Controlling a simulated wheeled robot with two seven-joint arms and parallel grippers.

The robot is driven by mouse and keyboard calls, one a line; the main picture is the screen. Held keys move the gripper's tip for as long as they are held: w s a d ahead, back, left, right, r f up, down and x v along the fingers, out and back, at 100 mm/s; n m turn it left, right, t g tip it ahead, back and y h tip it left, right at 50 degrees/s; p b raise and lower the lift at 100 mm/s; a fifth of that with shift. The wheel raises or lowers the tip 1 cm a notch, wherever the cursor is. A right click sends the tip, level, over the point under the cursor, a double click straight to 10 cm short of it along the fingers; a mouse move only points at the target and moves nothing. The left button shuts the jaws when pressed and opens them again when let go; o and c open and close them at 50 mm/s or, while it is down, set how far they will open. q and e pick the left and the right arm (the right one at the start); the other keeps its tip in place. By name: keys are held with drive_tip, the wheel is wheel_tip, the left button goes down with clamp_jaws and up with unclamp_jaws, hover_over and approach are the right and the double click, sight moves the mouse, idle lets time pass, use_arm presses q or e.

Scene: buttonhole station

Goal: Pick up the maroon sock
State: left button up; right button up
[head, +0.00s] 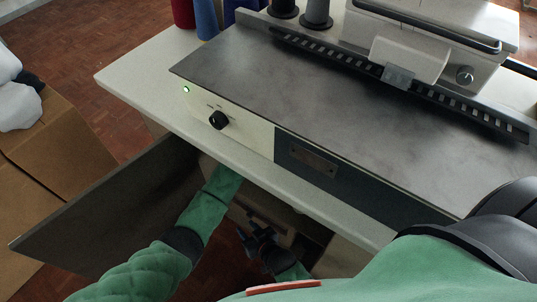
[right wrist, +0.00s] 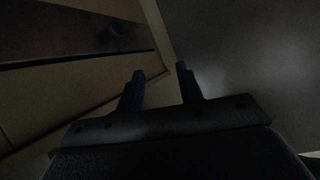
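I cannot make out a maroon sock in either view. My right gripper (head: 258,238) is low, below the worktop, in front of the opening under the table. In the right wrist view its two dark fingers (right wrist: 161,78) stand apart with nothing visible between them. Beyond them are tan panels and a dark brownish area (right wrist: 65,32) with a darker smudge at its right end that I cannot identify. My left arm's green sleeve reaches under the worktop edge in the head view, and its gripper is hidden.
A dark panel like an open door (head: 110,215) stands at the left of the opening. The pale worktop (head: 135,75) overhangs it and carries a machine (head: 330,105) with a black knob. Thread spools (head: 205,20) stand behind. A cardboard box (head: 50,145) is at far left.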

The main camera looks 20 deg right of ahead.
use_arm(q)
drive_tip(key=shift+f, duration=0.85)
use_arm(e)
drive_tip(key=r, duration=0.1)
drive_tip(key=w+r+t, duration=0.1)
drive_tip(key=w+r, duration=0.1)
drive_tip(key=shift+a+r, duration=0.1)
drive_tip(key=shift+r, duration=0.15)
use_arm(q)
drive_tip(key=c, duration=1.1)
drive_tip(key=shift+o, duration=0.2)
